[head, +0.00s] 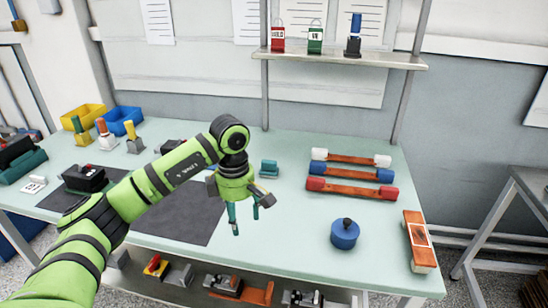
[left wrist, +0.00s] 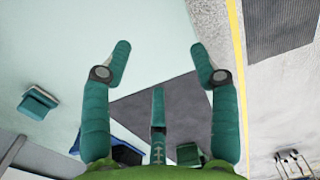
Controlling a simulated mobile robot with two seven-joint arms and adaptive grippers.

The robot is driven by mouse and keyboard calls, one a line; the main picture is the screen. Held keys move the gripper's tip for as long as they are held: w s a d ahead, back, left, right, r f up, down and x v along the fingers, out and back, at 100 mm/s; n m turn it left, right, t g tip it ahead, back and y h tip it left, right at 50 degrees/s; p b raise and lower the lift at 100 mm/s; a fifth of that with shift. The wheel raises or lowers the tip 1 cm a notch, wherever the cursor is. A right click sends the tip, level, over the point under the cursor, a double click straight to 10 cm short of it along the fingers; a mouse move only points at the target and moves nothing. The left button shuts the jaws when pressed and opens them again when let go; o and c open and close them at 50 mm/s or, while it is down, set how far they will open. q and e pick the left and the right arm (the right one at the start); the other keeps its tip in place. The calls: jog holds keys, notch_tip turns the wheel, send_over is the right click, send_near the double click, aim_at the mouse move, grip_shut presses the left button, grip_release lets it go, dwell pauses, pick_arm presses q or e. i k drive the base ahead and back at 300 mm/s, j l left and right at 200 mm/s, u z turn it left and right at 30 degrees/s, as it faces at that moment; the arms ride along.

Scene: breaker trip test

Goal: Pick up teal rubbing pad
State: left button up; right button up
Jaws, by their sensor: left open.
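The teal rubbing pad (head: 269,168) appears to be the small teal block with a raised grip on the pale green bench top, just behind and to the right of my left gripper (head: 246,217) in the head view. In the left wrist view the pad (left wrist: 37,102) lies at the left side, outside the fingers. My left gripper (left wrist: 160,50) is open and empty, its teal fingers pointing down above the bench near the dark mat's right edge. My right gripper is not in view.
A dark mat (head: 200,222) lies under my left arm. To the right are several long bars with coloured ends (head: 350,174), a blue round weight (head: 345,234) and an orange-topped block (head: 419,243). A shelf (head: 345,60) stands over the back. The bench front right of the mat is clear.

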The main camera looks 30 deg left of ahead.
aim_at(269, 169)
jog(key=i+j, duration=0.2)
jog(key=i, duration=0.3)
jog(key=i+j, duration=0.15)
jog(key=i, duration=0.35)
